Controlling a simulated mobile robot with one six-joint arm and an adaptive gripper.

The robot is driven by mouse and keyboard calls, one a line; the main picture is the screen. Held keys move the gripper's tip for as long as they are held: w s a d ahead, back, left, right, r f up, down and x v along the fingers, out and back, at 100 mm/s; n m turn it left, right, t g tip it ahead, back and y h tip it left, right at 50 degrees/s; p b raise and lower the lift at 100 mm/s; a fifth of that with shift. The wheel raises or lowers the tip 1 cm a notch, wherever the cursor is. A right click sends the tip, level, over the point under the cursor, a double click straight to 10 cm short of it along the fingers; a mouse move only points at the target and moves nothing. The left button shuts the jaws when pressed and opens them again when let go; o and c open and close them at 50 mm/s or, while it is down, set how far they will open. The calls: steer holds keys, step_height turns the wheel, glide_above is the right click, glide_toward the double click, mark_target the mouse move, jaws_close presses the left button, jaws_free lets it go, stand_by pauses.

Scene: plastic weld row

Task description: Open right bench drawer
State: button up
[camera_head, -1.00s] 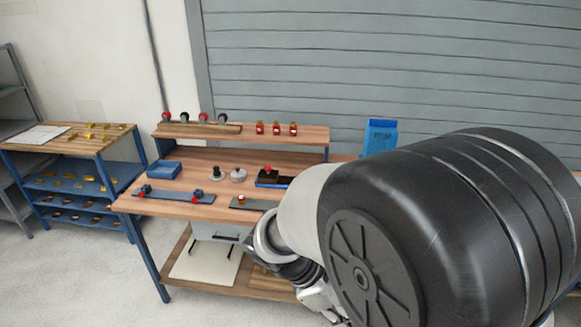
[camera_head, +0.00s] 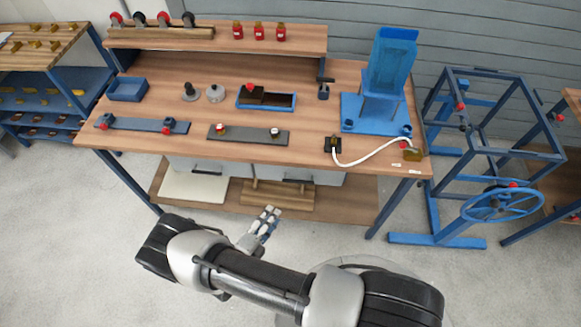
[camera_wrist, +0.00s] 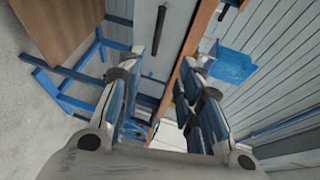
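The right bench drawer (camera_head: 328,178) is a light grey front under the wooden bench top, with a dark bar handle (camera_head: 298,180). It looks closed. My gripper (camera_head: 268,214) is low in front of the bench, below and left of that handle, apart from it. In the wrist view my gripper (camera_wrist: 166,98) has its two fingers spread with nothing between them. Beyond the fingertips a grey drawer front (camera_wrist: 150,57) with a dark bar handle (camera_wrist: 161,28) shows, apart from the fingers; I take it for the right drawer.
A left drawer (camera_head: 180,164) sits beside it. The bench top (camera_head: 215,148) overhangs both drawers. A lower shelf (camera_head: 350,200) runs beneath. A white cable (camera_head: 375,153) lies on the top. A blue frame with a wheel (camera_head: 500,204) stands right. Floor in front is free.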

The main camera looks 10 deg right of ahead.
steer(key=b+x, duration=0.2)
steer(key=x, duration=1.5)
steer(key=shift+w+f+n, duration=0.35)
steer(key=shift+n, duration=0.05)
steer(key=shift+a, duration=0.1)
steer(key=shift+c, duration=0.4)
jaws_close()
